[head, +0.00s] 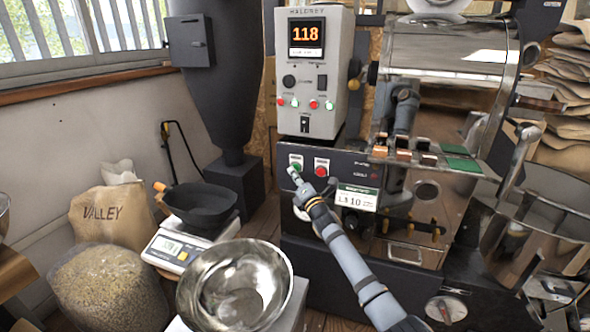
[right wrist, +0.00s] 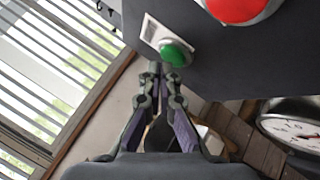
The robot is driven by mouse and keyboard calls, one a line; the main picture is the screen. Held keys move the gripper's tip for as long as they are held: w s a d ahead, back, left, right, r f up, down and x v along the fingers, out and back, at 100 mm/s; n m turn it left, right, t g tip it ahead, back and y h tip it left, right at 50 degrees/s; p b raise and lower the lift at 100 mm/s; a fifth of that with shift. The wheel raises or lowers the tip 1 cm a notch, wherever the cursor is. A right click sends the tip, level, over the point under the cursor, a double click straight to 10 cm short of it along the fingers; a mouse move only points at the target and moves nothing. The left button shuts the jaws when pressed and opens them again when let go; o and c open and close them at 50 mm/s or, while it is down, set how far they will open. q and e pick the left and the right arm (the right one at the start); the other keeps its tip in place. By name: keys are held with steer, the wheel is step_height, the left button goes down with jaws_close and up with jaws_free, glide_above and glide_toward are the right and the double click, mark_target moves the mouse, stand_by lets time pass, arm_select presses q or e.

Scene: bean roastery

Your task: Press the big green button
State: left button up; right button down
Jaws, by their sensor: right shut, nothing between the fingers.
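The big green button (head: 296,163) sits on a white plate at the left of the dark lower panel of the roaster. In the right wrist view the green button (right wrist: 177,53) is a domed cap standing out from the dark panel. My right gripper (head: 293,173) is shut and empty, with its tips just below the button in the head view. In the right wrist view the gripper tips (right wrist: 157,68) are close beside the button's edge; I cannot tell whether they touch it. My left gripper is not in view.
A red button (head: 322,167) is just right of the green one. A grey control box (head: 313,70) with small lit buttons stands above. A label card (head: 357,198) hangs at lower right. A steel bowl (head: 235,285) and a scale (head: 170,247) stand to the left.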

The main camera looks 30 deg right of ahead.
steer(key=shift+w+d+p, duration=0.25)
steer(key=shift+d+p, duration=0.05)
stand_by(0.4)
steer(key=shift+s+a+b, duration=0.55)
steer(key=shift+a+b, duration=0.05)
steer(key=shift+b, duration=0.2)
steer(key=shift+f, duration=0.1)
